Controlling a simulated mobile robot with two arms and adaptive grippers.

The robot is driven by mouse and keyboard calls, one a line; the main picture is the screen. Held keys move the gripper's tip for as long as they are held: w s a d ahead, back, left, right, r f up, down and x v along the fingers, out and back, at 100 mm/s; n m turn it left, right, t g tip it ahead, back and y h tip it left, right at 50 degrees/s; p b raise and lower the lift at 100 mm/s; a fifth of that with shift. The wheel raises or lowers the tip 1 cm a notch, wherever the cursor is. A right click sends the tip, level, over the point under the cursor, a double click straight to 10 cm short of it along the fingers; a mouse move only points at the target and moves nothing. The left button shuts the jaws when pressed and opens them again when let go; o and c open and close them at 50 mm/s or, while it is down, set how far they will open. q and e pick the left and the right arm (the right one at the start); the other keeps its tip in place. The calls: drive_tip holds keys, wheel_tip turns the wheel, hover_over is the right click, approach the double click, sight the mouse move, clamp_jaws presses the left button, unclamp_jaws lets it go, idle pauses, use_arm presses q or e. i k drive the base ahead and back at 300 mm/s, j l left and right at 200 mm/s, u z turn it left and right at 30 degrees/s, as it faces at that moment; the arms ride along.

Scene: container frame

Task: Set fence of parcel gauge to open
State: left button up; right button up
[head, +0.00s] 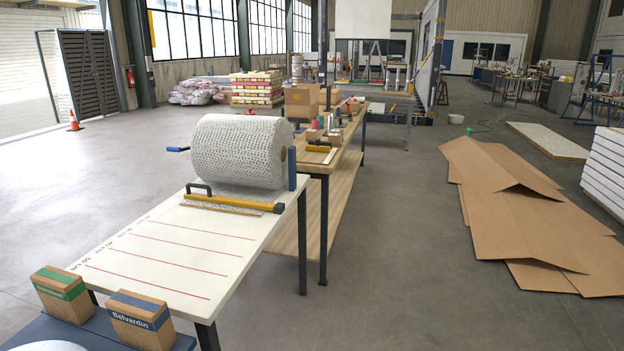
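I cannot pick out the parcel gauge or its fence for certain. A white table (165,262) with red cross lines and printed marks along its left edge stands in front of me. A yellow bar (222,203) with a black handle (199,189) lies across it, just in front of a large white wrap roll (240,151). On the wooden bench (316,168) behind, a small flat item with a yellow and dark edge (318,148) is too small to make out. Neither of my grippers is in view.
Two small cartons, one green-banded (62,294) and one blue-banded (139,319), stand on a dark blue surface (80,338) at the near left. Flattened cardboard (530,215) lies on the floor at right. The grey floor between it and the tables is clear.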

sight(307, 147)
drive_tip(key=i+l+z, duration=0.35)
drive_tip(key=i, duration=0.6)
drive_tip(key=i+z, duration=0.3)
drive_tip(key=i, duration=1.65)
drive_tip(key=i+l+u, duration=0.15)
drive_tip(key=i, duration=0.9)
drive_tip(key=i+l+u, duration=0.2)
drive_tip(key=i+u, duration=0.25)
drive_tip(key=i+l+u, duration=0.45)
drive_tip(key=i, duration=0.15)
drive_tip(key=i+l+u, duration=0.45)
